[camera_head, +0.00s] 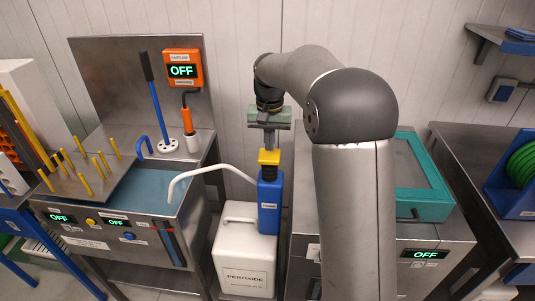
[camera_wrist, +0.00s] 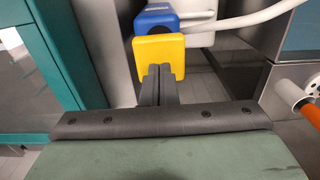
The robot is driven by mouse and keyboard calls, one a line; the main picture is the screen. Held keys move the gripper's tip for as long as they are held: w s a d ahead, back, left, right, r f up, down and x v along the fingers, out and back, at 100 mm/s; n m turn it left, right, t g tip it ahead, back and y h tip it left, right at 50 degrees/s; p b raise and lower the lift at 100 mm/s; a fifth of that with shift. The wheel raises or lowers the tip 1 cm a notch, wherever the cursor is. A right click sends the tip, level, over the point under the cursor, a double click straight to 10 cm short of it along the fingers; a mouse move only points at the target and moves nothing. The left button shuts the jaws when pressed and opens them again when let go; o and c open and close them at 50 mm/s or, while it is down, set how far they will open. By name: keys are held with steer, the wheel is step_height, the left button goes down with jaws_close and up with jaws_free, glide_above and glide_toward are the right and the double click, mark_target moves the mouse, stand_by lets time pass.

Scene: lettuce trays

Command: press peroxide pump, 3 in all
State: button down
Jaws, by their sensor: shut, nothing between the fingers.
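The peroxide pump stands upright with a yellow head (camera_head: 269,157) on a blue body (camera_head: 270,202) and a curved white spout (camera_head: 205,170) reaching left. It rises from the white canister (camera_head: 246,262) labelled PEROXIDE. My gripper (camera_head: 269,146) points down directly above the yellow head, with its fingers shut and nothing between them. In the wrist view the fingertips (camera_wrist: 160,68) are against or just over the yellow head (camera_wrist: 160,56), with the blue body (camera_wrist: 156,17) behind. I cannot tell whether they touch it.
A steel sink (camera_head: 155,190) with a pegged rack stands at left. An orange OFF box (camera_head: 182,70) hangs behind it. A steel bench with a teal-framed case (camera_head: 430,205) stands at right, behind my arm. The pump sits in the gap between.

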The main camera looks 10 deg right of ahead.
mark_target(269, 154)
stand_by(0.3)
steer(key=shift+f+b, duration=2.1)
steer(key=shift+f, duration=1.4)
steer(key=shift+r+p, duration=2.95)
steer(key=shift+r, duration=0.65)
steer(key=shift+f, duration=0.1)
steer(key=shift+f+b, duration=2.2)
steer(key=shift+f, duration=1.3)
steer(key=shift+r+p, duration=2.85)
steer(key=shift+r, duration=0.75)
steer(key=shift+f, duration=0.1)
